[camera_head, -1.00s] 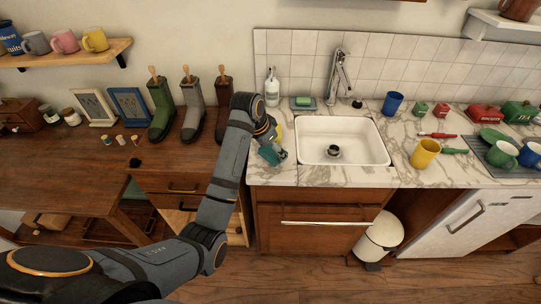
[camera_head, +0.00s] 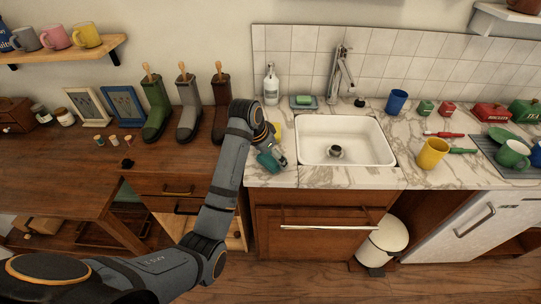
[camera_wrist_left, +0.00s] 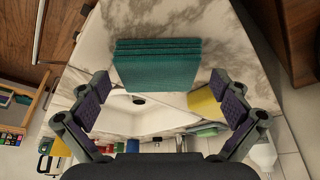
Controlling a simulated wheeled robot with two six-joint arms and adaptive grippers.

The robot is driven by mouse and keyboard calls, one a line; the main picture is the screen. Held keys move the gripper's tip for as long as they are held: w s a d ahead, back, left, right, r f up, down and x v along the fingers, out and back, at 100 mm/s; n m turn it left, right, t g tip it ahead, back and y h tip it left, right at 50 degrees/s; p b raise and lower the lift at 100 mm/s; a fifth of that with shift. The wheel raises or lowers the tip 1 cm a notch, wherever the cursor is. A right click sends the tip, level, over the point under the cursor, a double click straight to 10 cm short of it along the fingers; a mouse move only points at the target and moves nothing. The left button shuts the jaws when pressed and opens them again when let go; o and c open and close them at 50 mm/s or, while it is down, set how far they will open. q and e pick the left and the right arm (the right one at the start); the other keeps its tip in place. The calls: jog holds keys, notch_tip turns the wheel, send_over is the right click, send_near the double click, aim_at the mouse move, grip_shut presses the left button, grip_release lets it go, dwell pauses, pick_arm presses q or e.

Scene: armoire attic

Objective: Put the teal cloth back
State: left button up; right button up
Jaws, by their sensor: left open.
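The teal cloth (camera_head: 267,162) is a folded stack at the front left of the marble counter, left of the sink, partly hidden by my gripper in the head view. In the left wrist view the cloth (camera_wrist_left: 157,68) lies ahead of the fingertips with its folded layers showing. My left gripper (camera_head: 277,157) is over the counter beside the cloth. In the wrist view its fingers (camera_wrist_left: 163,92) are spread wide on either side, with nothing held. I cannot tell how high the fingertips are above the cloth. My right gripper is not in view.
The white sink (camera_head: 345,130) is right of the cloth. A yellow item (camera_head: 277,130), a soap bottle (camera_head: 271,86) and a green sponge on a dish (camera_head: 303,100) stand near. A yellow mug (camera_head: 432,153) is right of the sink. Boots (camera_head: 187,112) stand on the wooden bench at left.

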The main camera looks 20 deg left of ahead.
aim_at(265, 161)
pick_arm(q)
jog(key=shift+r, duration=0.25)
jog(key=v, duration=0.6)
jog(key=p+v, duration=0.5)
jog(key=p, duration=0.2)
jog(key=shift+s+a+r, duration=0.1)
jog(key=shift+s+r, duration=0.05)
jog(key=shift+r, duration=0.15)
